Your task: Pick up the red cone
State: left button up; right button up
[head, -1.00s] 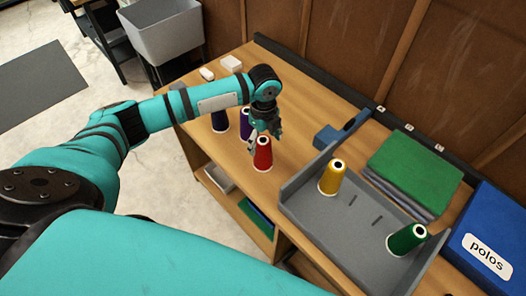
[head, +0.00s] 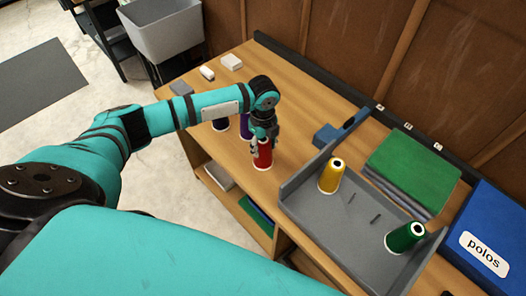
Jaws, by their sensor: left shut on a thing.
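The red cone (head: 263,155) stands upright on the wooden bench, left of the grey tray. My left gripper (head: 262,143) comes down over the cone from above and is shut on its upper part. The cone's top is hidden by the fingers, and its white base rim still shows low down, at the bench top. My right gripper is not in the picture.
A purple cone (head: 245,127) and a dark blue cone (head: 220,125) stand close behind my left gripper. The grey tray (head: 313,218) holds a yellow cone (head: 331,177) and a green cone (head: 405,237). Folded green cloth (head: 414,168) and a blue polos box (head: 481,228) lie right.

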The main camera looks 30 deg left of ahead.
pick_arm(q)
notch_tip(320, 180, up, 10)
jog(key=b, duration=0.1)
jog(key=shift+b, duration=0.35)
dwell(0.6)
